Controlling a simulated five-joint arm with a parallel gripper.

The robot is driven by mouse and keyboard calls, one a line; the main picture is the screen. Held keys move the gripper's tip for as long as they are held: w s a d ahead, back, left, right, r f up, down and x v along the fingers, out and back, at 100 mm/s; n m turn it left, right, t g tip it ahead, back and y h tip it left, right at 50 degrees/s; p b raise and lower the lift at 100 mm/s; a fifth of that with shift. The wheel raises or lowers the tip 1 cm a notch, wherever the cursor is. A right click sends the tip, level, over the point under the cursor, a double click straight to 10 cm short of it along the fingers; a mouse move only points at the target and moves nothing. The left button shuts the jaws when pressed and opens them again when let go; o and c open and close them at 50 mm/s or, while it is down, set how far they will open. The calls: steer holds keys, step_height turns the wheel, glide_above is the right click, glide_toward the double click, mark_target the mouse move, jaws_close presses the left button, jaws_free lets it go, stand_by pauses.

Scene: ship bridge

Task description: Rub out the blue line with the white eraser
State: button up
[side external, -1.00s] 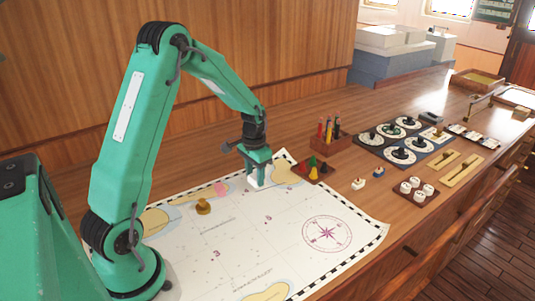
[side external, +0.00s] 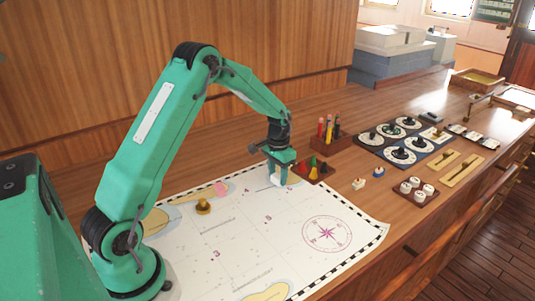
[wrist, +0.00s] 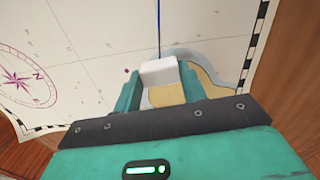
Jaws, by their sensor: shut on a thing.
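The white eraser (wrist: 160,72) is held between my gripper's two green fingers in the wrist view, over the chart (side external: 270,240). My gripper (side external: 278,179) points down at the chart's far edge in the side view, where its fingers hide most of the eraser. In the wrist view my gripper (wrist: 161,84) is shut on the eraser. The blue line (wrist: 159,25) is a thin dark-blue stroke that runs from the top edge of the wrist view down to the eraser. I cannot tell whether it continues beneath the eraser.
A tray of coloured cones (side external: 314,171) stands just right of my gripper, with a pencil rack (side external: 331,137) behind it. The chart's middle is clear.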

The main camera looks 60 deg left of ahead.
mark_target(269, 188)
steer(key=shift+w+d, duration=0.15)
steer(key=shift+w, duration=0.7)
steer(key=shift+w+d, duration=0.1)
steer(key=shift+w, duration=0.75)
steer(key=shift+s+a, duration=0.25)
steer(key=shift+s, duration=1.6)
steer(key=shift+s+a, duration=0.3)
steer(key=shift+s, duration=1.6)
steer(key=shift+s+a, duration=0.25)
steer(key=shift+s, duration=1.6)
steer(key=shift+f, duration=0.45)
steer(key=shift+w+d, duration=0.2)
steer(key=shift+w, duration=0.95)
steer(key=shift+w+d, duration=0.15)
steer(key=shift+w, duration=0.95)
